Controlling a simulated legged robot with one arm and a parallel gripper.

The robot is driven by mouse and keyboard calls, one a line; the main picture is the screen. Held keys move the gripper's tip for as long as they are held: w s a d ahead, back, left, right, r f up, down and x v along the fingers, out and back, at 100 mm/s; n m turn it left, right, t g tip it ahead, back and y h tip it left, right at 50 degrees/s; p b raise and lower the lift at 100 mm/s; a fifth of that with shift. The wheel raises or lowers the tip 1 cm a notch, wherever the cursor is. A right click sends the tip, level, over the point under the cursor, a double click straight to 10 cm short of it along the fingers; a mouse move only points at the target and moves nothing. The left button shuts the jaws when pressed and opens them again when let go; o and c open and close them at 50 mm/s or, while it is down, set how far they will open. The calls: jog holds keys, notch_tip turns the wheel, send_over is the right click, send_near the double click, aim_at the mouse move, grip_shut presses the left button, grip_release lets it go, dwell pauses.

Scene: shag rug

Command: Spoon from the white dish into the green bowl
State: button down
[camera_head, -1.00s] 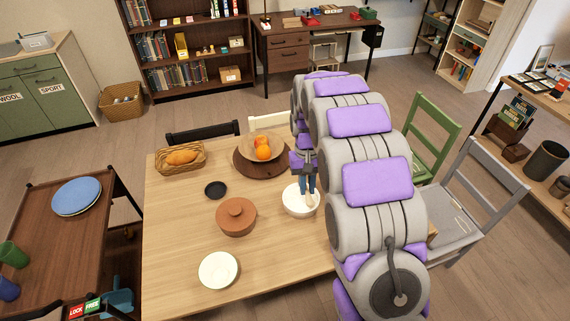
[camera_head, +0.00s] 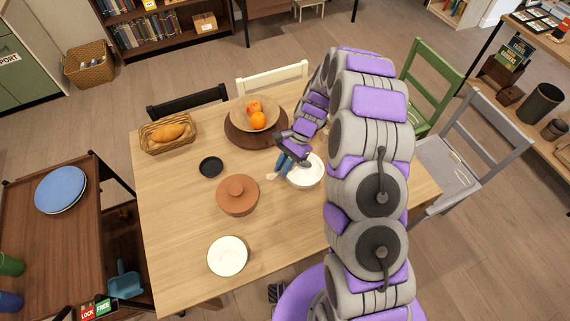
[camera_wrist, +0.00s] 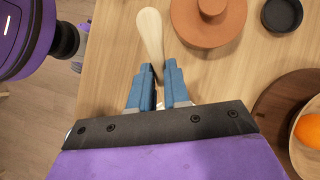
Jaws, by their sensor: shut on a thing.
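My gripper (camera_head: 284,165) is shut on a pale wooden spoon (camera_wrist: 150,38), its blue fingers around the handle. In the head view the spoon's pale end (camera_head: 271,176) shows just left of the white dish (camera_head: 305,182). The dish is partly hidden by my gripper and arm. In the wrist view the spoon's broad end points away from the fingers, over the table. A pale, off-white bowl (camera_head: 228,256) stands at the table's near edge and looks empty; I cannot make out a clear green on it.
A lidded terracotta pot (camera_head: 238,195) stands between the spoon and the pale bowl. A small black dish (camera_head: 210,167), a bread basket (camera_head: 168,133) and a fruit bowl (camera_head: 256,115) on a round brown board (camera_head: 238,135) are farther back. Bare wood lies left of the pot.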

jog(key=shift+a+f+b, duration=0.35)
jog(key=shift+a+f, duration=0.1)
jog(key=shift+f, duration=0.4)
jog(key=shift+w+d+f+b, duration=0.1)
jog(key=shift+d+f+b, duration=0.25)
jog(key=shift+f, duration=0.3)
jog(key=shift+w+d+f+b, duration=0.1)
jog(key=shift+d+f+b, duration=0.2)
jog(key=shift+f, duration=0.4)
jog(key=shift+w+d+f+b, duration=0.1)
jog(key=shift+d+f+b, duration=0.2)
jog(key=shift+f, duration=0.35)
jog(key=shift+w+r+t+h+p, duration=0.15)
jog(key=shift+w+t+h+p, duration=0.1)
jog(key=shift+t+h+p, duration=0.75)
jog(key=shift+s+a+r+h+p, duration=0.15)
jog(key=shift+r+h+p, duration=0.15)
jog(key=shift+r+p, duration=0.35)
jog(key=shift+s+a+r+t+p, duration=0.1)
jog(key=shift+a+r+t+p, duration=0.1)
jog(key=shift+r+t+p, duration=0.15)
jog(key=shift+a+h, duration=0.25)
jog(key=shift+h, duration=0.15)
